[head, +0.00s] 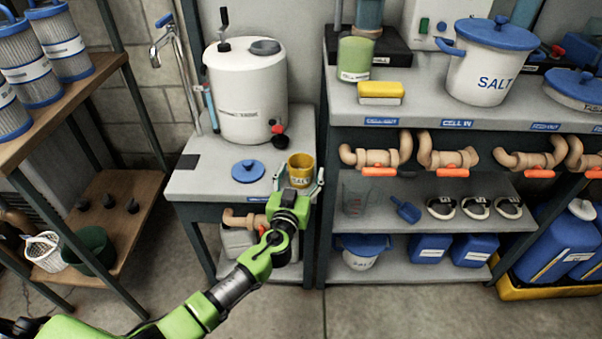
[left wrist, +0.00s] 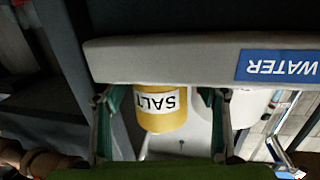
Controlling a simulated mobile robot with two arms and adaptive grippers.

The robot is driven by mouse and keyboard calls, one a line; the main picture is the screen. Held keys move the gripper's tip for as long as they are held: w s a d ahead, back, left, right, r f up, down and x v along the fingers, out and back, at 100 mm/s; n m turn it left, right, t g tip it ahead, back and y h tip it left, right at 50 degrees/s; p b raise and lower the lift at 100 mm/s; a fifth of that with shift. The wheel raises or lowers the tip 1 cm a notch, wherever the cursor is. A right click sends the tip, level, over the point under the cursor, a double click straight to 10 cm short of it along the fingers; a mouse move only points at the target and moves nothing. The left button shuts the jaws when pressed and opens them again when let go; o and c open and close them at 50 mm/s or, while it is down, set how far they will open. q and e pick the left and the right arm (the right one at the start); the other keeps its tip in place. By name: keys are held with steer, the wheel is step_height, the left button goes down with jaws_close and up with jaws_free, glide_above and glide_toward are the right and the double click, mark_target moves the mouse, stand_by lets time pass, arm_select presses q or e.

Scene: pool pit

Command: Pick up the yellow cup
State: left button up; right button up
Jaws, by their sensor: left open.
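The yellow cup (head: 301,163) stands upright near the front right corner of the small grey table (head: 208,186). It carries a white SALT label. My left gripper (head: 298,180) is open in front of the cup, its fingers spread to either side of it in the picture. In the left wrist view, the cup (left wrist: 163,122) appears upside down between the two fingers (left wrist: 157,97), with space on both sides. The table's front edge hides part of the cup there. I cannot tell whether the fingertips reach past its near side. My right gripper is not in view.
A blue lid (head: 248,171) lies left of the cup. A large white tank (head: 245,95) with a red and black tap stands behind. A shelf unit (head: 350,103) stands close on the right. A blue WATER label (left wrist: 280,66) is on the table edge.

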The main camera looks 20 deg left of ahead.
arm_select(q)
steer(key=c, duration=1.2)
steer(key=shift+c, duration=0.2)
